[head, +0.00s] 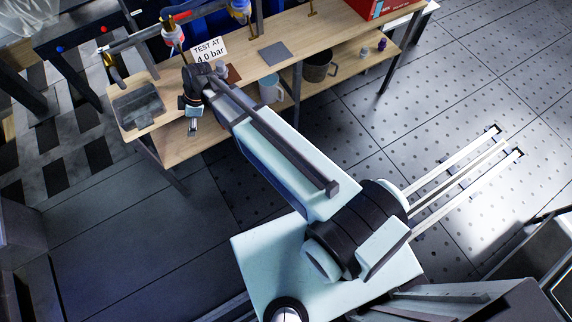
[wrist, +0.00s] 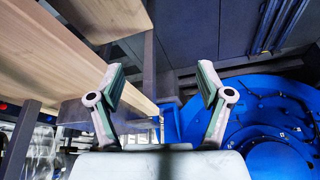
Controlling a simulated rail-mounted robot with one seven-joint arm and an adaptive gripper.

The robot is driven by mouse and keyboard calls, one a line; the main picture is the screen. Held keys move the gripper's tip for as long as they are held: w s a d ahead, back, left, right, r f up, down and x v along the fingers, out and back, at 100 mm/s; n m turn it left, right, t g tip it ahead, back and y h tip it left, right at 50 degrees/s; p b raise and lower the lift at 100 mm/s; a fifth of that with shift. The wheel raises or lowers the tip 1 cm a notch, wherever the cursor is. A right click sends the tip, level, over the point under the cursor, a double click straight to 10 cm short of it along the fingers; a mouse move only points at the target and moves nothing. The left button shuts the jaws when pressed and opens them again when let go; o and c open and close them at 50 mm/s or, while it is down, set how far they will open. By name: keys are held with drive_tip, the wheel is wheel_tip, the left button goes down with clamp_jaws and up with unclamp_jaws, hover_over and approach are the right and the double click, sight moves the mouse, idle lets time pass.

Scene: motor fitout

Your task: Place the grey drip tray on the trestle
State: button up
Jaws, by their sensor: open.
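A shallow dark grey tray (head: 138,108), which looks like the drip tray, lies on the left end of the wooden bench (head: 186,142). My gripper (head: 193,127) is to the right of the tray in the head view, near the bench's front edge, and does not touch the tray. In the wrist view my gripper (wrist: 160,78) is open, with nothing between its fingers. I cannot tell for sure which piece is the trestle; a dark-legged stand (head: 75,42) is at the upper left.
The bench carries a "TEST AT 4.0 bar" sign (head: 209,50), a flat grey plate (head: 274,54) and a red box (head: 378,7). A mug (head: 270,88) and a dark pot (head: 318,66) are on its lower shelf. Blue machinery (wrist: 270,125) fills the wrist view's right. Floor before the bench is clear.

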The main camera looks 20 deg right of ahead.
drive_tip(key=s+d+f+m+g+h, duration=0.3)
drive_tip(key=s+d+f+m, duration=0.5)
drive_tip(key=s+d+f, duration=0.7)
drive_tip(key=s+d+f+m+g, duration=0.2)
drive_tip(key=s+d+f+m, duration=0.2)
drive_tip(key=s, duration=0.8)
drive_tip(key=s+d+f+m+g+h, duration=0.1)
drive_tip(key=s+d+f+m, duration=0.3)
drive_tip(key=s, duration=0.8)
drive_tip(key=shift+s+d+g, duration=0.15)
drive_tip(key=shift+d+g, duration=0.55)
drive_tip(key=s+f+g+b, duration=0.2)
drive_tip(key=s+f+b, duration=0.1)
drive_tip(key=f+b, duration=2)
drive_tip(key=b, duration=0.2)
drive_tip(key=shift+s+b, duration=0.2)
drive_tip(key=shift+b, duration=0.2)
